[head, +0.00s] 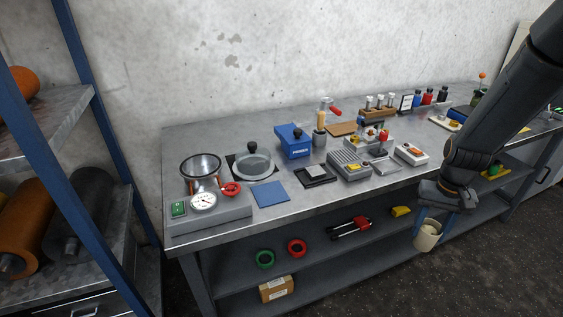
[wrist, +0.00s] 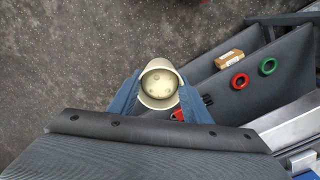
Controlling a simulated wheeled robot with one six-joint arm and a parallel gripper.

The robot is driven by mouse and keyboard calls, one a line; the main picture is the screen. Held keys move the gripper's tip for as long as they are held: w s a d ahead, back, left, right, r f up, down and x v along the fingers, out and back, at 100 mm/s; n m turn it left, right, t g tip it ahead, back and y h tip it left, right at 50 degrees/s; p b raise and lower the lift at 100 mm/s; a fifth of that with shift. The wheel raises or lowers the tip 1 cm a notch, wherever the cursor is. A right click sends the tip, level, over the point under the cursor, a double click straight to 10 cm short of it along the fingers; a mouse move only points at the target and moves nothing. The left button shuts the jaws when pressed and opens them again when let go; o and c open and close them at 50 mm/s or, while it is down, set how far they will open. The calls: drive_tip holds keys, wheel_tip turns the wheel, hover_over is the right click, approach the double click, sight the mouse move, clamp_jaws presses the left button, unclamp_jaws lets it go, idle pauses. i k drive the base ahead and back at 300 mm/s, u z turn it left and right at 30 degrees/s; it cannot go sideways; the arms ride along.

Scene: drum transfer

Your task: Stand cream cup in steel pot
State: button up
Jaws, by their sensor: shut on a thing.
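The cream cup (head: 427,238) is held in my gripper (head: 436,212), in front of the bench's front edge and below the top's level, at the right of the head view. Blue fingers are shut on the cup. In the wrist view the cup (wrist: 160,85) is seen from above, mouth up, between the blue fingers of my gripper (wrist: 158,98). The steel pot (head: 201,166) stands open on a grey unit at the left end of the bench top, far left of my gripper. Its inside is partly visible.
The grey unit (head: 225,214) has a dial and red knob. A lidded round vessel (head: 253,165), blue box (head: 293,141) and blue pad (head: 270,194) stand nearby. A shelf (head: 330,262) below holds rings and a cardboard box (head: 276,288). A blue-posted rack (head: 85,120) stands left.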

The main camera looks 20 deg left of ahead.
sight(203, 175)
drive_tip(key=u, duration=1)
